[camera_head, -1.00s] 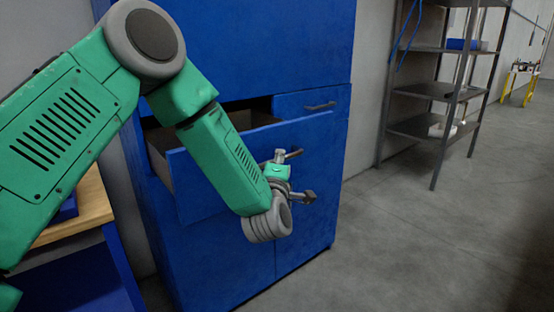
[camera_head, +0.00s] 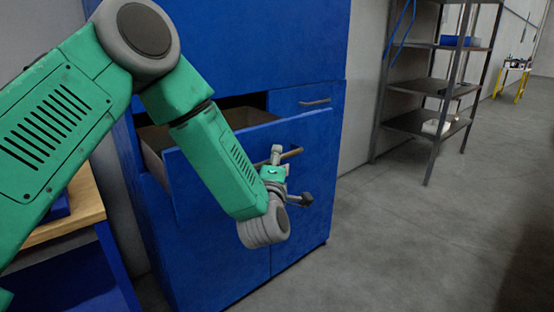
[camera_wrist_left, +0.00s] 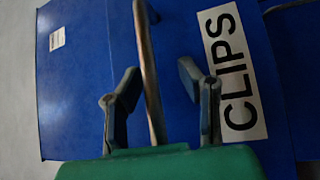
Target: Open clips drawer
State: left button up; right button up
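The blue clips drawer (camera_head: 190,175) stands partly pulled out of the blue cabinet, with its inside showing behind the front panel. Its front carries a white label reading CLIPS (camera_wrist_left: 236,75) in the left wrist view. The drawer's bar handle (camera_wrist_left: 148,60) runs between the two fingers of my left gripper (camera_wrist_left: 159,80). The fingers are apart, with gaps to the bar on both sides. In the head view my left gripper (camera_head: 290,178) is at the drawer front by the handle (camera_head: 292,153), and my arm hides part of the drawer. My right gripper is not in view.
Another closed drawer with a handle (camera_head: 314,102) is on the cabinet (camera_head: 240,50), behind the open one. A wooden-topped bench (camera_head: 75,215) stands at the left. A metal shelf rack (camera_head: 425,88) stands at the right. The floor in front of it is clear.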

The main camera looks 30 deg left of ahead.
pick_arm(q)
jog(key=v, duration=1.1)
jog(key=shift+f, duration=0.15)
jog(key=shift+w+d, duration=0.1)
jog(key=shift+w, duration=0.05)
jog(key=shift+d, duration=0.1)
jog(key=s+d+f+m+g+h, duration=0.1)
jog(key=s+f+m+g+h, duration=0.4)
jog(key=f, duration=0.7)
jog(key=s+d+f+m+g+h, duration=0.25)
jog(key=s+f+m, duration=0.25)
jog(key=f+m, duration=0.45)
jog(key=s+a+f+m+g, duration=0.2)
jog(key=s+f+g, duration=0.3)
jog(key=s, duration=0.6)
jog(key=s+a+f+m+g, duration=0.3)
jog(key=s+f+m+g, duration=0.2)
jog(key=s, duration=0.5)
jog(key=shift+s+f, duration=0.35)
jog(key=shift+f, duration=0.6)
